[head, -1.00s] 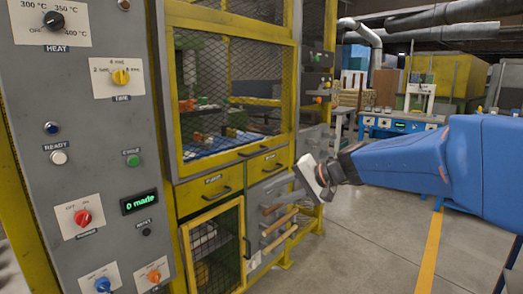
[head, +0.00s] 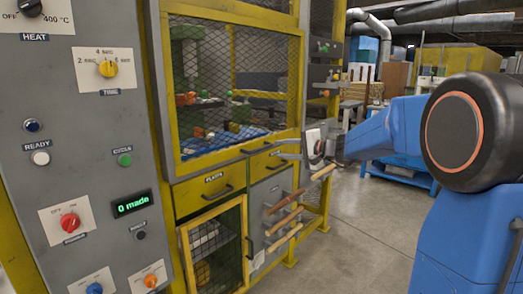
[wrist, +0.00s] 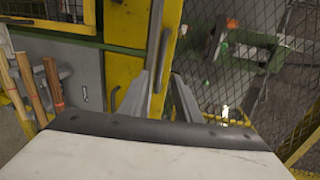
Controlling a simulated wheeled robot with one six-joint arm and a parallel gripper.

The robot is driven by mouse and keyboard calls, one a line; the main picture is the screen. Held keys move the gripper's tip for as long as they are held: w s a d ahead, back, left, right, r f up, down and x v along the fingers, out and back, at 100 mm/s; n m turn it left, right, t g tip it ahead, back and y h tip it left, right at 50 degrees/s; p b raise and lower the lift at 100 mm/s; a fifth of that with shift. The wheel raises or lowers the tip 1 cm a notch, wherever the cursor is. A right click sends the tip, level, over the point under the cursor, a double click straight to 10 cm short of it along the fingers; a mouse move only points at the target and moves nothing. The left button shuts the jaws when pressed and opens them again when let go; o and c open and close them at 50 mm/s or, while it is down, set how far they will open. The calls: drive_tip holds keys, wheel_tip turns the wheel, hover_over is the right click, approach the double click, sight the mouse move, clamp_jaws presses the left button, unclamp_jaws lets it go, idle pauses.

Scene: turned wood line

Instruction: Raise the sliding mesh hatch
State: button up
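The sliding mesh hatch (head: 262,85) is a yellow-framed panel of dark wire mesh on the front of the machine. Its bottom rail sits low, just above the yellow drawers. A dark bar handle (head: 257,148) is on that rail. My gripper (head: 277,148) is just right of the handle, with its fingers pointing left toward it. In the wrist view my gripper (wrist: 168,75) shows two grey fingers spread apart with nothing between them. The handle (wrist: 153,35) shows beyond the fingertips, against the yellow rail; I cannot tell whether they touch it. The mesh fills the right of that view.
Yellow drawers (head: 202,193) and a lower mesh door (head: 213,245) are under the hatch. Wooden-handled tools (head: 284,218) stick out below my gripper. A grey control panel (head: 75,180) stands on the left. Behind the mesh are small coloured pieces.

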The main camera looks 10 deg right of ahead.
sight(263, 149)
drive_tip(key=x, duration=1.1)
drive_tip(key=shift+a, duration=0.1)
clamp_jaws()
